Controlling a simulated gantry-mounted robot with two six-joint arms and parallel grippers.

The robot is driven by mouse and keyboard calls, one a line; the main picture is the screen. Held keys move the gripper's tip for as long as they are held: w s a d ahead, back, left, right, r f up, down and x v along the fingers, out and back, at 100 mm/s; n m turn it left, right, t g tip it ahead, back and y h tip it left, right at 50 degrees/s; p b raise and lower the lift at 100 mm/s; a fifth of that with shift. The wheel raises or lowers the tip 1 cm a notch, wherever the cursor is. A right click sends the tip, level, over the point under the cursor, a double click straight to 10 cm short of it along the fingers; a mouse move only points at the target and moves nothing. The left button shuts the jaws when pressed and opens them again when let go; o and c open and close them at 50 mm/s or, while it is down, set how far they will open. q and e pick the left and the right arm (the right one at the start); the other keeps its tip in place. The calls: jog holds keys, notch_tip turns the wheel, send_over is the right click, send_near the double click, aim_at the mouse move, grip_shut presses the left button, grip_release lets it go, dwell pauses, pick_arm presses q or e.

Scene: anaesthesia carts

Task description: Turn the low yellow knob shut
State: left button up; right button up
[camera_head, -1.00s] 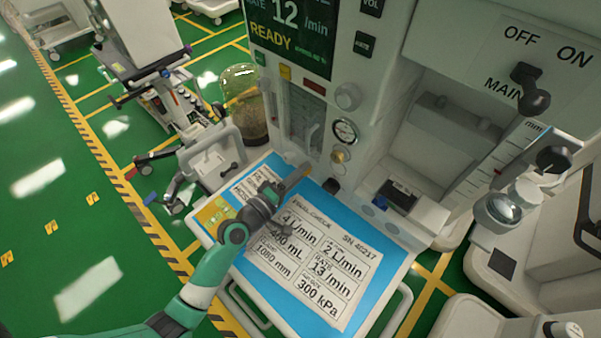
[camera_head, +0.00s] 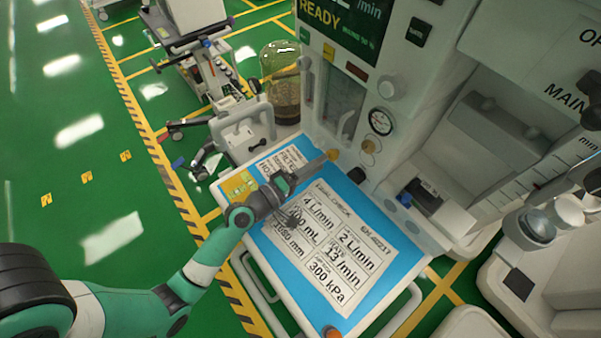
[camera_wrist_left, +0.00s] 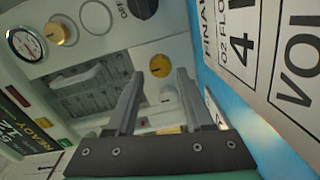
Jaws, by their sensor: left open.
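The low yellow knob (camera_head: 333,155) sits at the foot of the machine's front panel, just above the work surface. In the left wrist view the low yellow knob (camera_wrist_left: 160,65) shows its round face with a dark mark, just beyond and between the fingertips. My left gripper (camera_head: 322,162) reaches over the work surface with its tips close to the knob. In the left wrist view the left gripper (camera_wrist_left: 158,80) is open, with nothing visible between its fingers. Contact with the knob cannot be told. My right gripper is not in view.
A second yellow knob (camera_wrist_left: 60,33) is beside the gauge (camera_wrist_left: 25,43). A black knob (camera_wrist_left: 142,8) marked OFF is near too. Printed sheets (camera_head: 335,235) lie on the blue work surface (camera_head: 385,290). A glass canister (camera_head: 280,85) stands behind left.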

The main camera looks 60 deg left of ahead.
pick_arm(q)
jog(key=s, duration=0.7)
jog(key=shift+s+d+r+b, duration=0.1)
jog(key=shift+s+d+b, duration=0.15)
jog(key=shift+s+b, duration=0.1)
